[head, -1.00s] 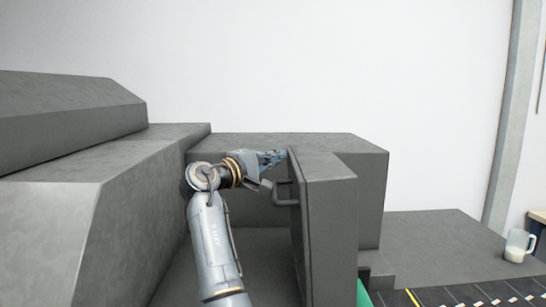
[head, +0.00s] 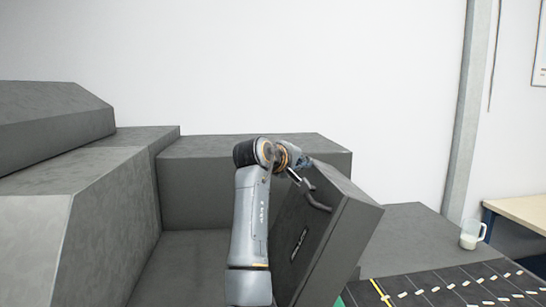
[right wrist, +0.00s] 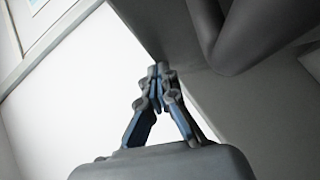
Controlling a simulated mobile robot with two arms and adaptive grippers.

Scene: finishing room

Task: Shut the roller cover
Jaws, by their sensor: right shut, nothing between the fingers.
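The roller cover (head: 335,230) is a thick dark grey panel in the middle of the head view, leaning over to the right. A bent bar handle (head: 316,195) is on its left face near the top, with a small slotted plate lower down. My right gripper (head: 302,163) is at the cover's upper left edge, above the handle. In the right wrist view, the right gripper (right wrist: 158,72) has its fingertips together with nothing between them. The handle (right wrist: 232,45) shows there as a dark curved bar beside the fingers. Contact with the cover cannot be told. My left gripper is out of view.
Large grey machine housings (head: 100,215) stand at left, and a grey block (head: 200,190) stands behind my arm.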

